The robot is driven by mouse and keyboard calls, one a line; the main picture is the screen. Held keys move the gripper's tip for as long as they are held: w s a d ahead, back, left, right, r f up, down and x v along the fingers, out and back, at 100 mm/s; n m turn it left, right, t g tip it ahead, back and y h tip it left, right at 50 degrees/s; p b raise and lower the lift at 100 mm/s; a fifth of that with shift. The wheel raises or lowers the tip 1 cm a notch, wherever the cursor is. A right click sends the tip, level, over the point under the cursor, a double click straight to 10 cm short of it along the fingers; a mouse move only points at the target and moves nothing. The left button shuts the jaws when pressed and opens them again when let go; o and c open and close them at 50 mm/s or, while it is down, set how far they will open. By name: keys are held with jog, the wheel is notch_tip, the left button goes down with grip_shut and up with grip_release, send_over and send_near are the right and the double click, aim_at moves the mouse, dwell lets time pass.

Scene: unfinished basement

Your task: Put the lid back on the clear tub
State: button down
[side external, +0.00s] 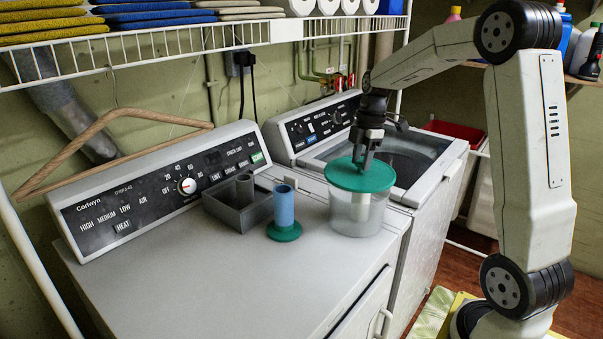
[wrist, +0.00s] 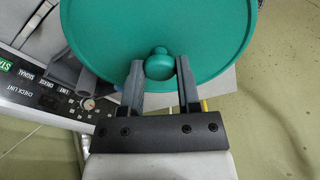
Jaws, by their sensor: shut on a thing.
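The clear tub (side external: 357,216) stands upright near the right edge of the dryer top. The green lid (side external: 361,176) lies over the tub's mouth in the side view; I cannot tell whether it is fully seated or slightly above the rim. My gripper (side external: 363,166) points down from above and is shut on the lid's round knob. In the wrist view the lid (wrist: 160,25) fills the top, with its knob (wrist: 159,64) between the two fingertips (wrist: 160,68). The lid hides the tub in the wrist view.
A blue cylinder on a green base (side external: 284,212) and a grey open box (side external: 238,205) stand left of the tub. A wire shelf (side external: 180,42) hangs above. The dryer top's front is clear.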

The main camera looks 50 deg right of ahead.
aim_at(361, 172)
jog(key=shift+w+d+r, duration=0.1)
jog(key=shift+w+d, duration=0.3)
jog(key=shift+d, duration=0.45)
jog(key=shift+w+d+f, duration=0.1)
jog(key=shift+w+d, duration=0.25)
jog(key=shift+d, duration=0.45)
jog(key=shift+w+d+r, duration=0.1)
jog(key=shift+w+d, duration=0.3)
jog(key=shift+d, duration=0.45)
notch_tip(361, 172, down, 6)
jog(key=shift+f, duration=0.35)
dwell(1.0)
grip_release()
dwell(0.5)
jog(key=shift+r, duration=0.1)
jog(key=shift+r, duration=3.4)
